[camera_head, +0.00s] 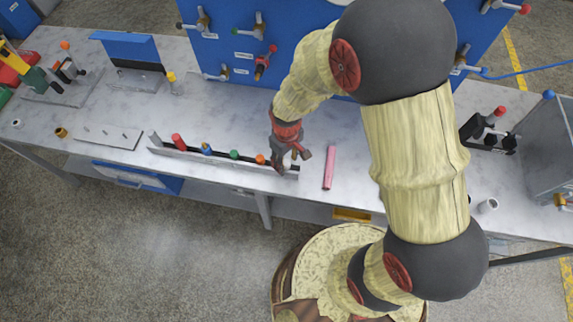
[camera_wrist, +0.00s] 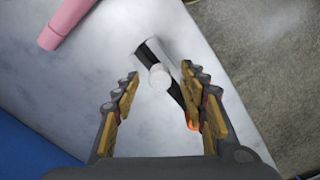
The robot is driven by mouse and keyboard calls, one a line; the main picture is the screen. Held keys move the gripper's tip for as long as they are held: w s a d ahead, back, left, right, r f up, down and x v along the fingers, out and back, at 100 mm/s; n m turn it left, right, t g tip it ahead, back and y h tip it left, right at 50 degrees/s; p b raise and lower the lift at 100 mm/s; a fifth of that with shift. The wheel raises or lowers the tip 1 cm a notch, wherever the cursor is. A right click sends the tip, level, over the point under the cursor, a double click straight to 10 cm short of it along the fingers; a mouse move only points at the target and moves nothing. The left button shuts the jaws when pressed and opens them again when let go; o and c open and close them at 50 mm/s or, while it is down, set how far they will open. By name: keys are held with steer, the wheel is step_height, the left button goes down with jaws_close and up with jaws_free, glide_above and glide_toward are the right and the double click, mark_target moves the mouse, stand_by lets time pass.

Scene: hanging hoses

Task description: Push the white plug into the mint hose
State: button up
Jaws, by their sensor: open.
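In the wrist view a white plug (camera_wrist: 159,76) stands in the dark slot of the plug rack, between the open fingers of my gripper (camera_wrist: 160,88). The fingers are on either side of it, with visible gaps. I cannot make out a mint hose in either view.
A pink hose piece (camera_head: 330,167) lies right of my gripper. Green (camera_head: 234,154), blue (camera_head: 206,149) and red (camera_head: 178,142) plugs stand in the rack. A blue panel (camera_head: 270,40) with valves rises behind the grey bench. A perforated plate (camera_head: 107,137) lies left.

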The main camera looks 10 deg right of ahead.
steer(key=shift+f, duration=0.45)
steer(key=shift+c, duration=1.1)
steer(key=c, duration=0.9)
